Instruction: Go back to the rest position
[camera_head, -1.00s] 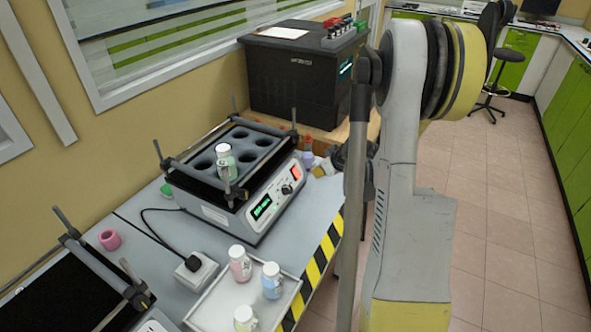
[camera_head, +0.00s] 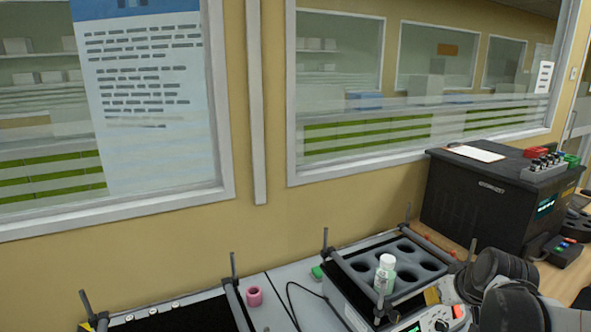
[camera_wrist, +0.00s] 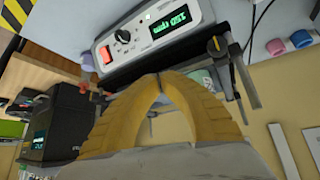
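My gripper (camera_wrist: 160,78) shows in the wrist view with its yellow fingers arched together and the tips meeting. It is shut, and I see nothing held between the fingers. A shaker (camera_wrist: 155,35) with a lit green display lies beyond the fingertips in the wrist view. In the head view my arm is folded low at the bottom right, beside the shaker (camera_head: 350,310). A white-capped bottle (camera_head: 385,272) with greenish contents stands upright in one of the shaker's round holes. In the wrist view my gripper partly hides the shaker's holder.
A black box-shaped machine (camera_head: 480,205) stands at the right on a wooden bench, near my arm. A pink ring-like piece (camera_head: 254,297) lies on the grey table left of the shaker. A second shaker with a black top (camera_head: 190,315) is at the bottom left. Windows and wall are behind.

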